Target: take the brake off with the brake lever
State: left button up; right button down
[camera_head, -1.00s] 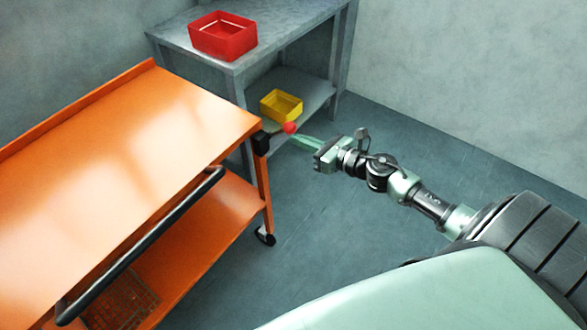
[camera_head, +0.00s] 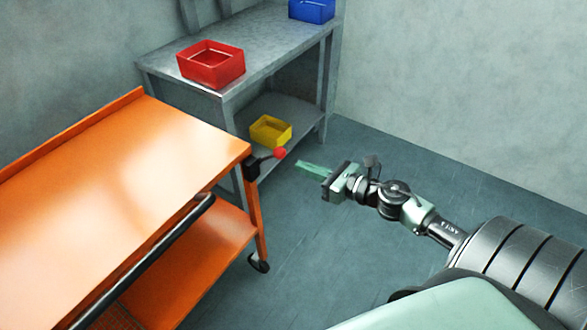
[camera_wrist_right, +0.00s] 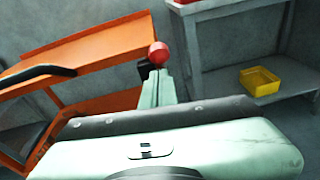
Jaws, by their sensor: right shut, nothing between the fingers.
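The brake lever is a short black lever with a red ball knob (camera_head: 280,153) on a black block (camera_head: 249,167) at the corner of the orange cart (camera_head: 110,165). My right gripper (camera_head: 299,164) is shut and empty, just right of the red knob, with its pale green fingers pointing at it. In the right wrist view the red knob (camera_wrist_right: 158,54) shows just beyond the tips of the fingers (camera_wrist_right: 157,75). A small gap shows between tips and knob in the head view. My left gripper is not in view.
A grey metal table (camera_head: 255,50) stands behind the cart, with a red bin (camera_head: 211,70) and a blue bin (camera_head: 312,10) on top. A yellow bin (camera_head: 270,134) sits on its lower shelf. The cart has a black push handle (camera_head: 150,255). The floor at right is clear.

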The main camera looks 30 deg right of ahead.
jog(key=v, duration=0.2)
jog(key=shift+s+d+f, duration=0.15)
jog(key=shift+s+f, duration=0.05)
jog(key=shift+s, duration=0.25)
jog(key=shift+f, duration=0.1)
